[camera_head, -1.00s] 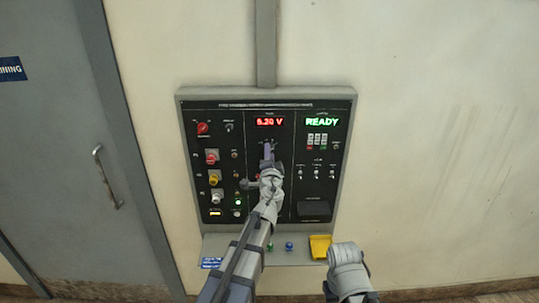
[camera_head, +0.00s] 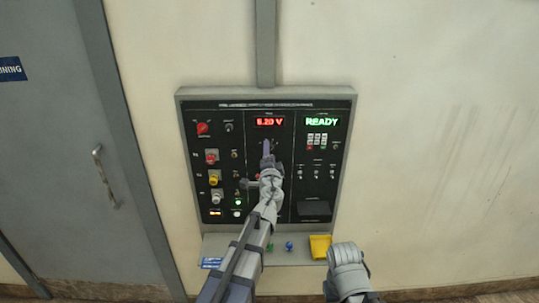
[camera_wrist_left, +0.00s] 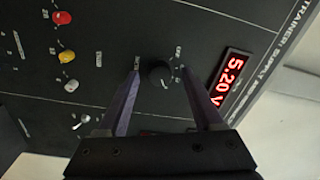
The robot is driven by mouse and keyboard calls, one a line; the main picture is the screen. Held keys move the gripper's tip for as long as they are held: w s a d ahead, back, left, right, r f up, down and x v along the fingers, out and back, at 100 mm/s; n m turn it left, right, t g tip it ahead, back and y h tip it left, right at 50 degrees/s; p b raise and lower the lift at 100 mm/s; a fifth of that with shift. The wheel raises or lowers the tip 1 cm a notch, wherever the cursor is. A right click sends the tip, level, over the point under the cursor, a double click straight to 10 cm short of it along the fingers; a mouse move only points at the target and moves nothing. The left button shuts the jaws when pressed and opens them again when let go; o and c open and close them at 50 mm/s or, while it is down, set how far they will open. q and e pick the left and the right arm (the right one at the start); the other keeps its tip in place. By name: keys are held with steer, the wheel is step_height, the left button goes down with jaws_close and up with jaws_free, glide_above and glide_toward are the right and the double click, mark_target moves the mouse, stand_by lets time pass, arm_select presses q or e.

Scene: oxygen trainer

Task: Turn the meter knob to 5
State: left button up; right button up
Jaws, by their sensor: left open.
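The display also shows in the left wrist view (camera_wrist_left: 229,80). My left gripper (camera_head: 267,155) is open in front of the panel's middle section. In the left wrist view its two purple fingers (camera_wrist_left: 160,80) lie on either side of the knob with gaps. I cannot tell how deep the fingers reach around it. The knob's pointer is too dark to read. In the head view the gripper mostly hides the knob. My right gripper's fingers are not visible.
Red, yellow and white knobs (camera_head: 214,179) line the panel's left section. A green READY display (camera_head: 322,121) and small switches are on the right. A shelf (camera_head: 225,245) below holds a yellow tray (camera_head: 320,247) and small coloured pieces. A grey door (camera_head: 65,130) stands at left.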

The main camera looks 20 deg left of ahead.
arm_select(q)
steer(key=v, duration=0.7)
steer(key=shift+s, duration=0.4)
steer(key=shift+d, duration=0.1)
steer(key=s+d+f+n+g+y+b, duration=0.1)
steer(key=s+f+n+g, duration=0.3)
steer(key=s+f+g, duration=0.4)
steer(key=s+d+f+n+g+b, duration=0.25)
steer(key=s+f+n, duration=0.25)
steer(key=f, duration=0.5)
steer(key=s+d+f+g+h, duration=0.2)
steer(key=s+d+f+g, duration=0.1)
steer(key=s, duration=0.4)
steer(key=s+d+f+m+g+h, duration=0.1)
steer(key=s+d+f+g+h, duration=0.2)
steer(key=s+d, duration=0.5)
steer(key=shift+f+m+g, duration=0.3)
steer(key=shift+f+g, duration=0.45)
steer(key=shift+f, duration=0.2)
